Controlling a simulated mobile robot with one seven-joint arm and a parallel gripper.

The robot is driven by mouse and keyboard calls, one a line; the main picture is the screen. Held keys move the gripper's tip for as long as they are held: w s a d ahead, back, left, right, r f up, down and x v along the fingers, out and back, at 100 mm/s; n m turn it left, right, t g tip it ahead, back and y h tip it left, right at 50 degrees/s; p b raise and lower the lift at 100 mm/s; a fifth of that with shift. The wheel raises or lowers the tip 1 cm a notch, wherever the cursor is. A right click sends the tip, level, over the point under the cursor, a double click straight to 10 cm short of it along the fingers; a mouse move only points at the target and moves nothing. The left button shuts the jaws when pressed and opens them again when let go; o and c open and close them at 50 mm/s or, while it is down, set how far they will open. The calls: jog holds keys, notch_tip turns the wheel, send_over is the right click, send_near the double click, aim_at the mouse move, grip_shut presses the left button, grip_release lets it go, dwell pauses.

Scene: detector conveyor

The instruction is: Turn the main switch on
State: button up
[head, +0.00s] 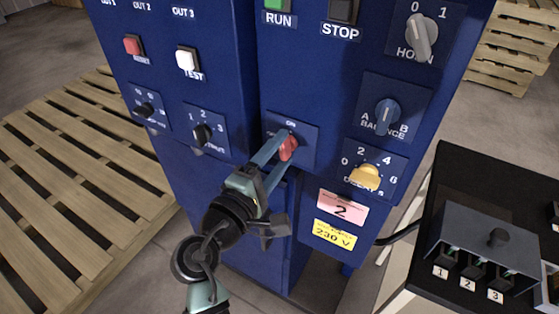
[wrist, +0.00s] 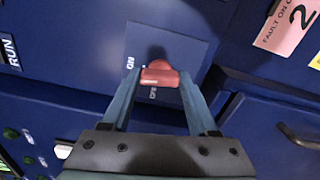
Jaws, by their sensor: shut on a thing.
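The main switch is a red knob (head: 288,148) on a dark blue plate (head: 304,134) marked ON at its top, on the front of the blue cabinet. My gripper (head: 283,142) reaches up to it from below, its two blue fingers on either side of the knob. In the wrist view the red knob (wrist: 160,76) sits between the fingertips of my gripper (wrist: 160,82), shut on it. A second label beside the knob is partly hidden. I cannot tell for sure which mark the knob points at.
Other controls surround the switch: a black selector (head: 202,134), the blue BALANCE knob (head: 387,114) and a yellow knob (head: 367,177). A pink label (head: 341,207) and a yellow 230 V label (head: 335,235) are below right. A black-topped table (head: 440,190) stands at right, a wooden pallet (head: 70,190) at left.

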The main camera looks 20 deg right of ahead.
jog(key=shift+f+m+b, duration=0.1)
jog(key=shift+m+b, duration=0.45)
jog(key=shift+m, duration=0.25)
jog(key=o, duration=1.4)
jog(key=shift+a, duration=0.1)
jog(key=v, duration=1.3)
